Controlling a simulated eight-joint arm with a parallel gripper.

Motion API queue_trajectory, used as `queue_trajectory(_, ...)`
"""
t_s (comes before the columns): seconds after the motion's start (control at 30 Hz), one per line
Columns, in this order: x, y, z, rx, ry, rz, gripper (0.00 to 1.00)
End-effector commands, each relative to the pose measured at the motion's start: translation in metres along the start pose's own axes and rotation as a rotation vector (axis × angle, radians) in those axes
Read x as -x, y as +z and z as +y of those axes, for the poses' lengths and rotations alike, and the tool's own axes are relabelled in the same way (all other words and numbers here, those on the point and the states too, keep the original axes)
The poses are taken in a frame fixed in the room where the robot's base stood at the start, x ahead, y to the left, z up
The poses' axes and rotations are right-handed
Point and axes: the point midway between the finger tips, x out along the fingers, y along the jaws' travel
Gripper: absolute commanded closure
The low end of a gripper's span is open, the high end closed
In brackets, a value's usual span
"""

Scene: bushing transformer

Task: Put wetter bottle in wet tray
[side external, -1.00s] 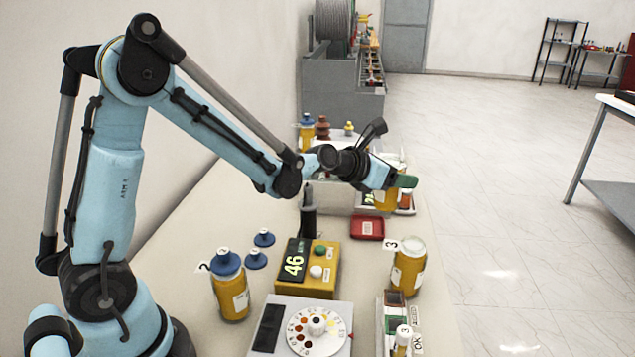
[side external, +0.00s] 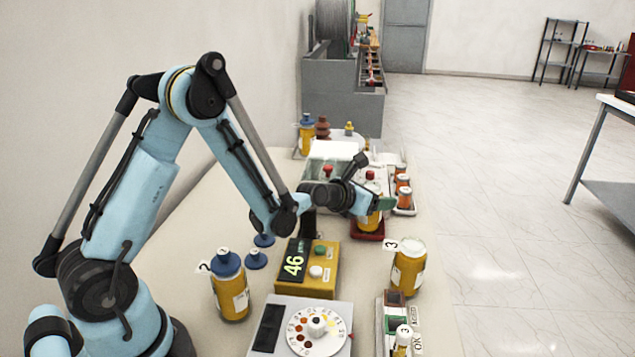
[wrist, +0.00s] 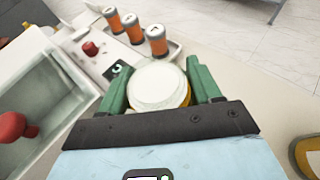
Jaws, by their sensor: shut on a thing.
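My gripper (side external: 384,203) is shut on a yellow bottle (side external: 367,222). The bottle looks upright, at a small red tray (side external: 381,235) on the bench. I cannot tell whether its base touches the tray. In the wrist view, my gripper's green fingers (wrist: 158,86) sit on both sides of the bottle, whose round white top (wrist: 158,84) faces the camera. The bottle's lower body and the tray are hidden there. In the side view, the finger covers part of the bottle, and a red shape shows above it.
A yellow meter reading 46 (side external: 318,268) and a dial box (side external: 315,322) stand in front. A jar marked 3 (side external: 409,268) stands near right, a blue-capped jar (side external: 229,287) left. Several orange pots (wrist: 134,30) and an open basin (wrist: 50,100) lie beyond the gripper.

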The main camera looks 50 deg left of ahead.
Motion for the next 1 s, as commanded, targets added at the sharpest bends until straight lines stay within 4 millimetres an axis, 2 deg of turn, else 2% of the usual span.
queue_trajectory(0.43,-0.0021,-0.0053,0.0000,0.000,0.000,-0.001,0.81)
queue_trajectory(0.47,-0.0020,-0.0053,-0.0001,0.000,0.000,0.000,0.32)
queue_trajectory(0.6,-0.0019,-0.0051,-0.0001,0.000,0.000,0.000,0.11)
queue_trajectory(1.0,0.0015,-0.0020,0.0000,0.000,0.000,0.000,0.11)
